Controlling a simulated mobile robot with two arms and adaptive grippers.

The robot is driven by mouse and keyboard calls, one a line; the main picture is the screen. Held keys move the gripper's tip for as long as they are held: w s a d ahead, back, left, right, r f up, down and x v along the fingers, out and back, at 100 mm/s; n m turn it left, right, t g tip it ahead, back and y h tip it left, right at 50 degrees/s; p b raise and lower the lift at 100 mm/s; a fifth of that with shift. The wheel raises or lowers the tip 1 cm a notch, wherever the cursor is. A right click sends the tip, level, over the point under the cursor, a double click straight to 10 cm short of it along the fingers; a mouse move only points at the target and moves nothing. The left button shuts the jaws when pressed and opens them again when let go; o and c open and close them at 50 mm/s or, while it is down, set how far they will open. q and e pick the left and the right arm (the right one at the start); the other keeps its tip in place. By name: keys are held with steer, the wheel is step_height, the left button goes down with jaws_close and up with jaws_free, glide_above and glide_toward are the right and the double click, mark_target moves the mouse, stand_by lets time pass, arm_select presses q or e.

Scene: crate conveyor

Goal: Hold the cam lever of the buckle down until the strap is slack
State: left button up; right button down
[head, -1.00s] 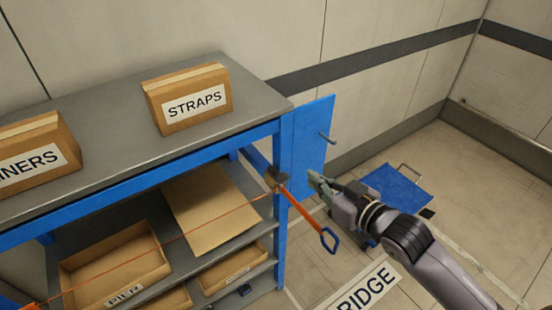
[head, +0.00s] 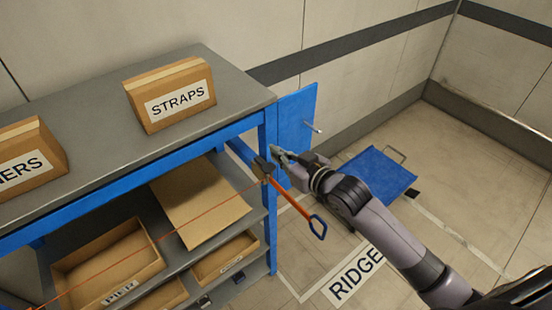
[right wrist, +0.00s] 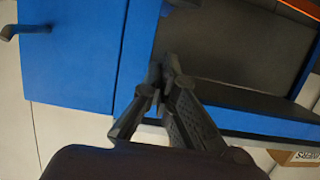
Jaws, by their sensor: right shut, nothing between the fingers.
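The dark cam buckle (head: 263,167) sits at the blue corner post of the shelf unit. A thin orange strap (head: 150,241) runs from it in a straight line to the lower left across the shelf front. A wider orange tail (head: 292,201) hangs down to the right and ends in a blue loop (head: 318,228). My right gripper (head: 276,152) is shut and empty, with its tips just right of and above the buckle. I cannot tell whether they touch the lever. In the right wrist view the closed fingers (right wrist: 166,75) are in front of the dark shelf opening. My left gripper is out of view.
The blue shelf unit (head: 110,170) carries a STRAPS box (head: 170,94) on its grey top and open cardboard trays (head: 108,262) below. A blue panel (head: 297,115) with a handle stands behind my gripper. A blue plate (head: 378,174) lies on the otherwise mostly clear floor.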

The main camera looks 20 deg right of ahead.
mark_target(264, 164)
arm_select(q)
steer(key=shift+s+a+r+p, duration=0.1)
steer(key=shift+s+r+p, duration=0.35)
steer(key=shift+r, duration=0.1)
arm_select(e)
steer(key=f, duration=0.1)
steer(key=w+f, duration=0.1)
steer(key=f, duration=0.2)
steer(key=shift+w+a+f, duration=0.2)
steer(key=shift+a, duration=0.1)
